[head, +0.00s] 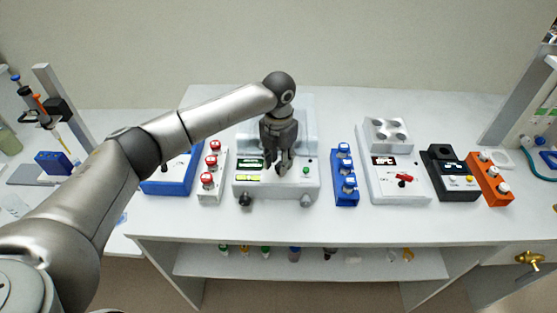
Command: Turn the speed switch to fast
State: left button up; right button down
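My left gripper (283,168) points down over the front panel of the white machine (270,192) at the middle of the bench. Its fingers hide part of that panel, and I cannot tell whether they touch it or are open or shut. The panel shows a dark display (250,162), a yellow-green label (247,178) and a green button (306,170). I cannot make out a speed switch there; it may be behind the fingers. A second white device (385,187) to the right has a red switch-like part (404,180); its labels are too small to read. My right gripper is out of view.
A white rack of red-capped vials (206,190) stands left of the middle machine, a blue rack (345,190) right of it. A black device (440,165) and an orange rack (490,185) stand farther right. The bench front edge (330,232) is clear.

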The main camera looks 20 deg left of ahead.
aim_at(279, 164)
pick_arm(q)
jog(key=shift+r, duration=0.1)
notch_tip(279, 164, up, 12)
dwell(0.5)
jog(key=shift+f, duration=0.2)
dwell(0.5)
